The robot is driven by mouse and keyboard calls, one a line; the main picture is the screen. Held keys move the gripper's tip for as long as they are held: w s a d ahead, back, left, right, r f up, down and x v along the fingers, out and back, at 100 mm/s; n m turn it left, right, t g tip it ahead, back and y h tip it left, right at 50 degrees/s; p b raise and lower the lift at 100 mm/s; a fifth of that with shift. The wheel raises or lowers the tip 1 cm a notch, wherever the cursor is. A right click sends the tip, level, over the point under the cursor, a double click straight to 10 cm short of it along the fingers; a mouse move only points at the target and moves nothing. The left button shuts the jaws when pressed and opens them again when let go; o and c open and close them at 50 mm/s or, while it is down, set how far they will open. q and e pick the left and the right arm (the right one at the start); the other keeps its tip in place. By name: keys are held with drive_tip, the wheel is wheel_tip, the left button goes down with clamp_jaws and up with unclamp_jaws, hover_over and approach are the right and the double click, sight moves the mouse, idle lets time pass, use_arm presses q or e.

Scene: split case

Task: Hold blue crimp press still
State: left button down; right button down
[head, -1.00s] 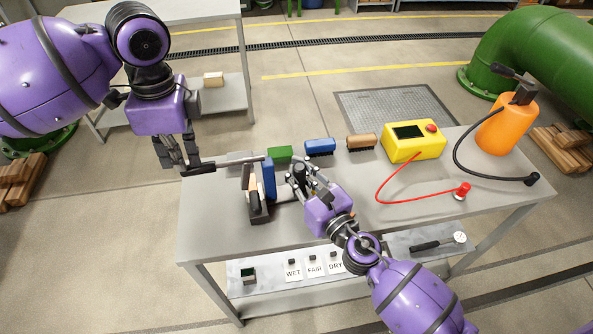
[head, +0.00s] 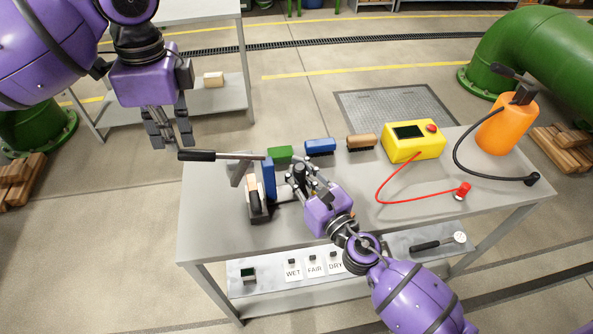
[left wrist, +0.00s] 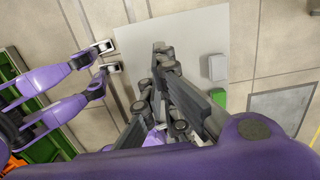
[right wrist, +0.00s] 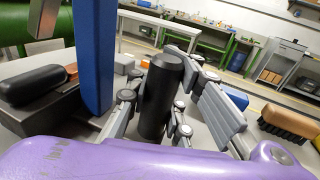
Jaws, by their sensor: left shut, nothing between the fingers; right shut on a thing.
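The blue crimp press stands on the bench with an upright blue column (head: 268,178), a dark base (head: 259,213) and a lever with a black handle (head: 197,155) reaching left. Its blue column shows large in the right wrist view (right wrist: 94,55). My right gripper (head: 299,176) is shut on a black upright cylinder (right wrist: 161,95) just right of the column. Its join to the press is hidden by the fingers. My left gripper (head: 171,145) is shut and empty, beyond the handle's left end, apart from it as far as I can tell.
A yellow box (head: 414,140) with a red lead and an orange cylinder (head: 506,125) stand to the right. The bench's front right is mostly clear.

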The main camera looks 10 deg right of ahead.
sight(303, 181)
use_arm(q)
wheel_tip(303, 181, up, 7)
drive_tip(key=shift+d, duration=0.2)
idle(0.6)
use_arm(e)
drive_tip(key=c, duration=1.5)
unclamp_jaws()
drive_tip(key=shift+o, duration=0.2)
use_arm(q)
drive_tip(key=shift+f, duration=0.35)
use_arm(e)
drive_tip(key=shift+v, duration=0.75)
use_arm(q)
drive_tip(key=shift+f+b, duration=0.55)
drive_tip(key=shift+f, duration=0.25)
use_arm(e)
drive_tip(key=v, duration=0.3)
drive_tip(key=shift+s+d+f, duration=0.1)
drive_tip(key=shift+s+f, duration=0.05)
drive_tip(key=shift+s, duration=0.05)
use_arm(q)
drive_tip(key=shift+f+g+b, duration=0.3)
drive_tip(key=shift+f+b, duration=0.3)
drive_tip(key=shift+f, duration=0.5)
use_arm(e)
drive_tip(key=shift+v, duration=2)
